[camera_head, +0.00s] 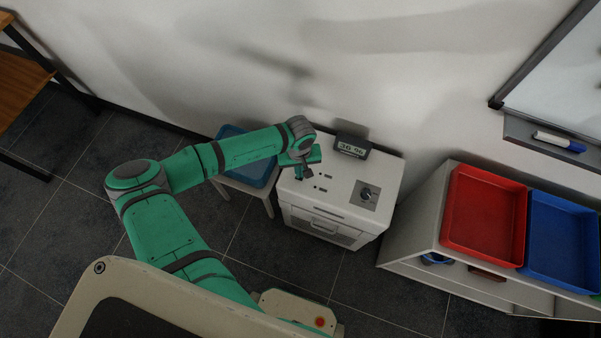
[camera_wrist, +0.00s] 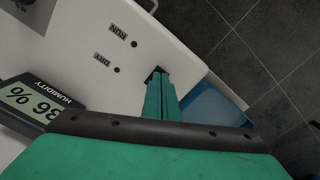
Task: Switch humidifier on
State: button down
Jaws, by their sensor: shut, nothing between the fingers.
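The humidifier, a white box (camera_head: 335,206), stands on the floor against the wall. Its top has a grey plate with a round knob (camera_head: 367,194) at the right, and small marks near the middle. In the wrist view its top (camera_wrist: 75,38) shows RUN (camera_wrist: 118,31) and DRY (camera_wrist: 102,57) labels, each with a dark dot. My gripper (camera_head: 299,177) is over the left part of the top. In the wrist view my gripper (camera_wrist: 159,76) is shut and empty, its tips by a small dark part on the top. The tips partly hide this part, and contact is unclear.
A humidity display (camera_wrist: 35,105) reading 36 % stands at the back of the top; it also shows in the head view (camera_head: 352,147). A blue-topped stool (camera_head: 232,132) is close at the left. A shelf with red (camera_head: 485,215) and blue (camera_head: 562,240) trays stands at the right.

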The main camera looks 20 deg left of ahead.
jog(key=shift+f, duration=0.5)
jog(key=shift+r, duration=0.1)
dwell(0.3)
notch_tip(320, 180, up, 7)
dwell(0.9)
jog(key=shift+a, duration=0.1)
dwell(0.4)
